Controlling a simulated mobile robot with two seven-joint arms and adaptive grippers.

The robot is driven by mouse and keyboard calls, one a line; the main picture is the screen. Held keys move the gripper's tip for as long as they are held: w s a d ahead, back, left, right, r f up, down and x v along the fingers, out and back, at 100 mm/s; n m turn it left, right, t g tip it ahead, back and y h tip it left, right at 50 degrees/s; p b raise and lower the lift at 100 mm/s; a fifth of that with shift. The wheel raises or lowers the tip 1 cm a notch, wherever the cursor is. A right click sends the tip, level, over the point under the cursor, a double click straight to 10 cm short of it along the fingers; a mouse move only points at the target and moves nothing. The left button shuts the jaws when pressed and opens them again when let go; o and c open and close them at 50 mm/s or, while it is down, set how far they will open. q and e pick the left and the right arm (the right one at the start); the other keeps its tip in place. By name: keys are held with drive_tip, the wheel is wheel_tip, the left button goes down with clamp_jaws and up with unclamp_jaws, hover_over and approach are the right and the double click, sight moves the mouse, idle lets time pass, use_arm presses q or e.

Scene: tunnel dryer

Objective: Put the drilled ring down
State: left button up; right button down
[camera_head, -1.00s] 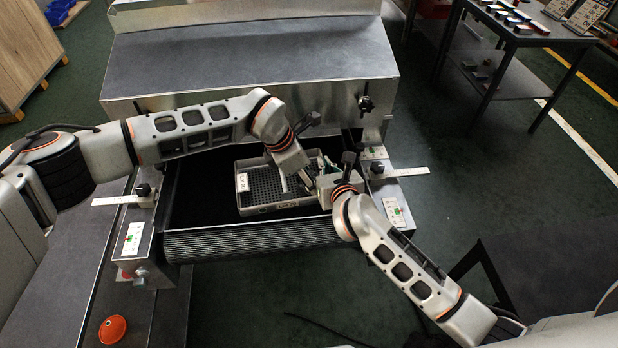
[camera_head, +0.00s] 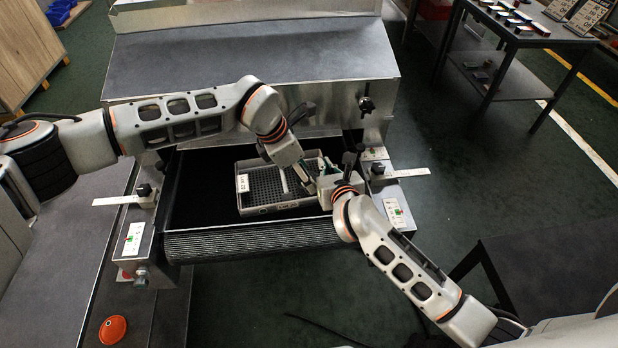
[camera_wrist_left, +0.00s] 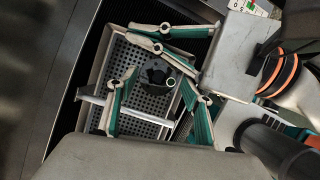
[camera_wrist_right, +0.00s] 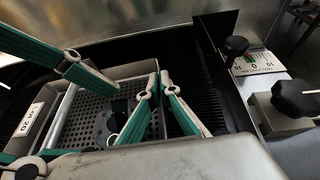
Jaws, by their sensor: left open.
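A dark round part with a central hole, which looks like the drilled ring (camera_wrist_left: 154,72), is in the grey perforated tray (camera_wrist_left: 85,113). In the right wrist view the dark part (camera_wrist_right: 102,126) is half hidden by fingers. My left gripper (camera_wrist_left: 160,76) is open, its fingers on either side of the dark part. My right gripper (camera_wrist_right: 159,76) is beside the dark part at the tray's right side, its fingertips close together and nothing clearly between them. In the head view the tray (camera_head: 283,209) lies in the dryer mouth, and both grippers hide its right part.
A white bar (camera_wrist_left: 126,110) crosses the tray. The dryer housing (camera_head: 250,55) stands behind. Knobs and scale plates flank the belt, with a black knob (camera_wrist_right: 236,46) close to my right gripper. The dark belt left of the tray is clear.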

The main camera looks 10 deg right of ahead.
use_arm(q)
drive_tip(key=w+v, duration=0.1)
drive_tip(key=v, duration=0.7)
drive_tip(key=shift+s+a+r, duration=0.15)
drive_tip(key=shift+s+r, duration=0.15)
drive_tip(key=shift+s, duration=0.15)
use_arm(e)
drive_tip(key=c, duration=2.2)
unclamp_jaws()
